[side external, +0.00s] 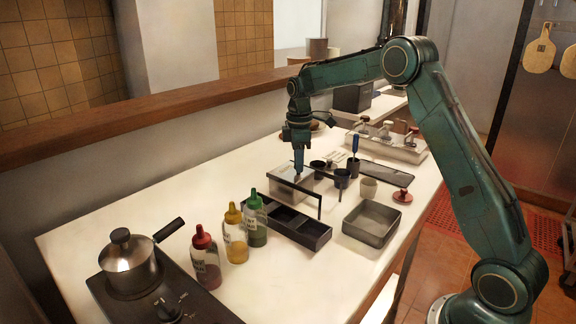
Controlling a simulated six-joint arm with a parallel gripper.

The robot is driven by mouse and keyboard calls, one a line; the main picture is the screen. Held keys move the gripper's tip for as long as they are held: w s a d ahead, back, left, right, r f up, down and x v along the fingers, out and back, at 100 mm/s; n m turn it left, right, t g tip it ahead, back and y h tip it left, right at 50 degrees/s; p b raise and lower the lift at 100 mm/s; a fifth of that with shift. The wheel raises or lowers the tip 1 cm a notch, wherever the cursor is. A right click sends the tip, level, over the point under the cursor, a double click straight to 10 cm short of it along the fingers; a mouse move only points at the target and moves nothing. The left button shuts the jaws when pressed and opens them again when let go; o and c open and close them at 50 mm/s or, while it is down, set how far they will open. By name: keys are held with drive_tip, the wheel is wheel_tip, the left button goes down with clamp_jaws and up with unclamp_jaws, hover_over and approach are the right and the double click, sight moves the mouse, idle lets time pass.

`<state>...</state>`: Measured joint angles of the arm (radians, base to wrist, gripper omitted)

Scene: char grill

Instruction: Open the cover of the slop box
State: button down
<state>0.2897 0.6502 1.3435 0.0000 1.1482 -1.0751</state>
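The dark slop box (317,237) is a long low box with open compartments showing along its front, in the middle of the white counter. A pale, translucent cover (287,199) with a dark edge stands raised at its back side. My gripper (298,176) points straight down at the top edge of this cover, and its tips look to be at or touching it. The fingers are small and partly merged with the cover, so I cannot tell whether they are closed on it.
Red, yellow and green-capped bottles (235,234) stand left of the box. A grey square tray (371,223) lies to its right. Dark cups (341,178) stand close behind my gripper. A pot (130,265) sits on a burner at front left.

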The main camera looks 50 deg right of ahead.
drive_tip(key=s, duration=0.8)
drive_tip(key=shift+s, duration=0.25)
idle(0.4)
drive_tip(key=c, duration=1.2)
unclamp_jaws()
drive_tip(key=shift+r, duration=0.1)
wheel_tip(320, 180, up, 14)
